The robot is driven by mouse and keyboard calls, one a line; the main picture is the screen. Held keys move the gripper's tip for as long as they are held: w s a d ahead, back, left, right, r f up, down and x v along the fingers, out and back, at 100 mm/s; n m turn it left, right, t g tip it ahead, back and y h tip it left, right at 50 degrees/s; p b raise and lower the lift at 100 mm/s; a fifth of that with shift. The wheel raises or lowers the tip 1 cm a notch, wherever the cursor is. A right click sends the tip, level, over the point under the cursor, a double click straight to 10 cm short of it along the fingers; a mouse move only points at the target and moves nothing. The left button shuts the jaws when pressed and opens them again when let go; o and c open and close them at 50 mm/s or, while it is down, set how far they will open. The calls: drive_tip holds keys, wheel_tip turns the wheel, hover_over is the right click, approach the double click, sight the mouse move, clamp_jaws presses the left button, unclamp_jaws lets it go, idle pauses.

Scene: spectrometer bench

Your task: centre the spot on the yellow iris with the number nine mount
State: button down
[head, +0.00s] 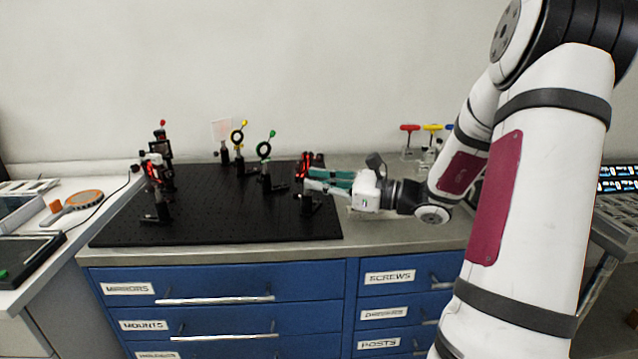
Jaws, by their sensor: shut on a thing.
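The yellow iris (238,137) stands upright on a post near the back of the black breadboard, in front of a pale card (221,130). A dark mount with red light on it (303,166) stands at the breadboard's right side. Its number is too small to read. My gripper (312,180) reaches in from the right, with its greenish fingers at this mount. It is shut on a part of the mount, probably a knob, which the fingers hide. No spot can be made out on the yellow iris.
A green iris (264,150) stands between the yellow iris and the gripped mount. More mounts (153,172) stand at the breadboard's left. The breadboard's (225,215) front middle is clear. Coloured-handle tools (410,128) stand behind my arm.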

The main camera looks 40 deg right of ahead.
drive_tip(key=n+b, duration=0.2)
drive_tip(key=n, duration=0.3)
drive_tip(key=shift+f, duration=0.1)
drive_tip(key=shift+b, duration=0.3)
idle(0.4)
drive_tip(key=c, duration=1.6)
unclamp_jaws()
drive_tip(key=shift+o, duration=0.2)
drive_tip(key=v, duration=1.2)
drive_tip(key=shift+n, duration=0.3)
